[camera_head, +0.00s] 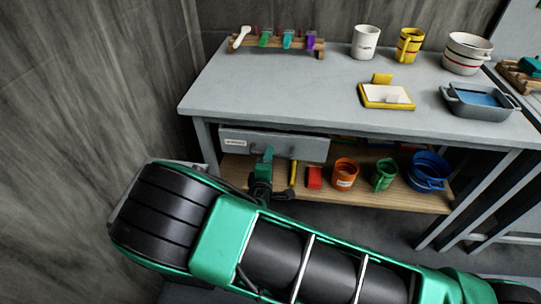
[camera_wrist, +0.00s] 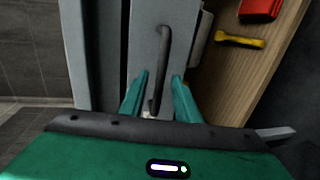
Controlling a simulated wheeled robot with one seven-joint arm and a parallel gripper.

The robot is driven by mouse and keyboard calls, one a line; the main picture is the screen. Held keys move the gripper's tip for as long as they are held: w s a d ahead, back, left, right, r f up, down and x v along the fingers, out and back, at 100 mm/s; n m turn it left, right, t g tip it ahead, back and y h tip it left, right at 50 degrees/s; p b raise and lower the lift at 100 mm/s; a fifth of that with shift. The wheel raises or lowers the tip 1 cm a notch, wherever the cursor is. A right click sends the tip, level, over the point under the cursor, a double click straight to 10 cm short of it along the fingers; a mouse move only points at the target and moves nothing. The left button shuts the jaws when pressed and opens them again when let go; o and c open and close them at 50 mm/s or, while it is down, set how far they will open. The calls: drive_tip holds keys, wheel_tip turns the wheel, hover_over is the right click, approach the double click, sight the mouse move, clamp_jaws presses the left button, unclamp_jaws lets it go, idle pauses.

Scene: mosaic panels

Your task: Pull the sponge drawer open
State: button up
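The grey drawer (camera_head: 312,149) sits under the left part of the grey table, with a small white label (camera_head: 235,142) on its front; the lettering is too small to read surely. Its dark bar handle (camera_wrist: 164,48) shows in the wrist view against the grey drawer front (camera_wrist: 145,40). My gripper (camera_head: 266,158) is in front of the drawer, and in the wrist view its green fingers (camera_wrist: 160,76) are apart, one on each side of the handle. A gap seems to show between each finger and the bar. The handle is partly hidden behind my gripper in the head view.
The grey table (camera_head: 300,85) carries a rack (camera_head: 275,45), mugs (camera_head: 366,42), a yellow-edged tray (camera_head: 387,97) and a grey basin (camera_head: 478,102). A wooden lower shelf (camera_head: 400,199) holds a red block (camera_head: 314,178), cups (camera_head: 345,174) and blue bowls (camera_head: 428,172). A wall stands close at left.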

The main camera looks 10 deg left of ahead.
drive_tip(key=shift+x, duration=0.95)
clamp_jaws()
drive_tip(key=shift+s, duration=0.15)
